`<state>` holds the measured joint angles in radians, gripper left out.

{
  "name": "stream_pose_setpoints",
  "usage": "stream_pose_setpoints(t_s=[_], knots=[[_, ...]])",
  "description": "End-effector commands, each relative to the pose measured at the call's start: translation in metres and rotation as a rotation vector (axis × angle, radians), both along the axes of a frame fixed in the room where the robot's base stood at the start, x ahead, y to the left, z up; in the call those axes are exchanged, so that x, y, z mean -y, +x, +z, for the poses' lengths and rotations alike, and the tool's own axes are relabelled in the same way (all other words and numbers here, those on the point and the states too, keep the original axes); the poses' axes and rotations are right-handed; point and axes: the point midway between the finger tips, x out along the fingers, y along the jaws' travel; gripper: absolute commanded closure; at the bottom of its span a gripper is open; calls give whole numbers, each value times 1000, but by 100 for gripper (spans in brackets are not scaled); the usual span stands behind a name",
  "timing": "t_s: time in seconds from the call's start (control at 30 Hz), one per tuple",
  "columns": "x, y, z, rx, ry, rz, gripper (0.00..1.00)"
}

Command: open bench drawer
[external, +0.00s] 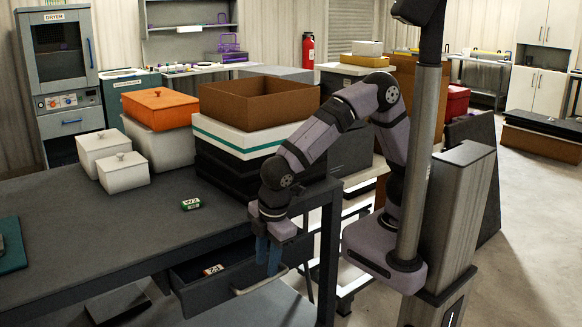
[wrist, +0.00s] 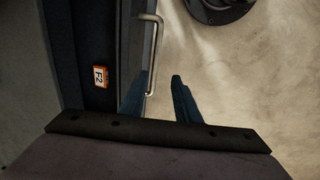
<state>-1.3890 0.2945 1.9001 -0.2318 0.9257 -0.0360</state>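The bench drawer (external: 205,295) under the dark bench stands partly open, with its inside showing. A small orange-and-white block marked F2 (external: 213,270) lies in it; the block also shows in the wrist view (wrist: 100,76). The drawer's pale bar handle (external: 262,281) is on its front; in the wrist view the handle (wrist: 154,50) runs up from between the blue fingertips. My gripper (external: 268,270) points down at the drawer front. In the wrist view my gripper (wrist: 160,76) is open, its left finger close to the handle and drawer front, its right finger apart from the handle.
The bench top (external: 110,225) carries a small green-and-white block (external: 191,204), white lidded boxes (external: 122,170), an orange-lidded box (external: 158,108) and an open brown box (external: 258,102) on stacked cases. The bench leg (external: 328,260) stands right of the drawer. Floor in front is clear.

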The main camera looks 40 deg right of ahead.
Motion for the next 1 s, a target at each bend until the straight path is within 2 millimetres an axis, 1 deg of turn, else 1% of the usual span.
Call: stream_pose_setpoints(t_s=[0.2,0.4,0.6,0.87,0.9,0.97,1.0], knots=[[2,6,-28,0,-6,-2,71],[1,10,-51,0,-4,-1,71],[1,12,-61,0,-2,0,71],[1,12,-62,0,-1,0,71],[1,12,-62,0,-1,0,75],[1,12,-62,0,-1,0,90],[1,12,-62,0,-1,0,99]])
